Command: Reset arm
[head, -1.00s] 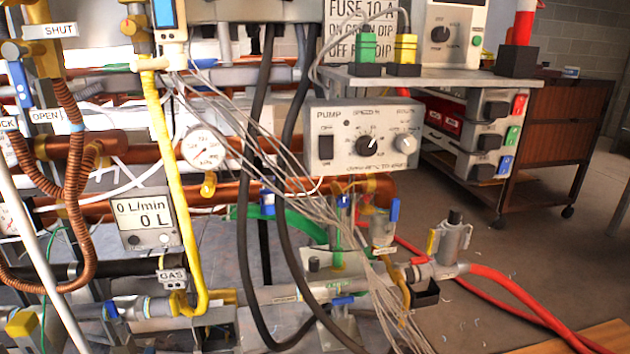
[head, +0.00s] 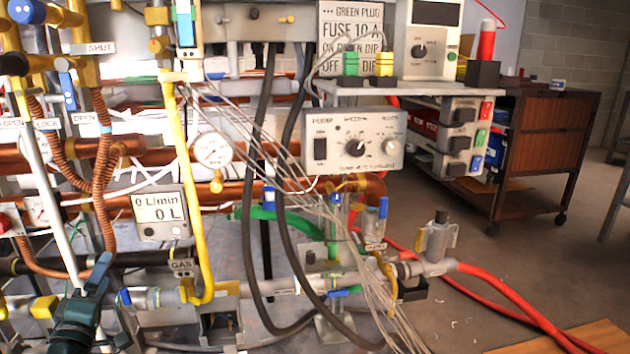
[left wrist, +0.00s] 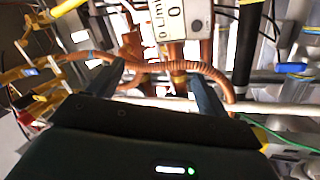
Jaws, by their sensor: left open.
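My left gripper (head: 92,278) shows low at the left of the head view, in front of the pipework and beside a white slanting pipe (head: 62,225). In the left wrist view its two dark fingers (left wrist: 158,88) stand apart. A copper corrugated hose (left wrist: 165,66) and the flow meter (left wrist: 172,18) appear beyond the fingers. I cannot tell how near the hose is to them. Nothing is clearly held. My right gripper is in neither view.
The flow meter (head: 160,212), a yellow gas pipe (head: 197,215), a pressure gauge (head: 212,150) and the pump box (head: 352,138) crowd the space right of my left gripper. Thin cables (head: 300,190) hang across the middle. Floor (head: 520,265) is open at the right.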

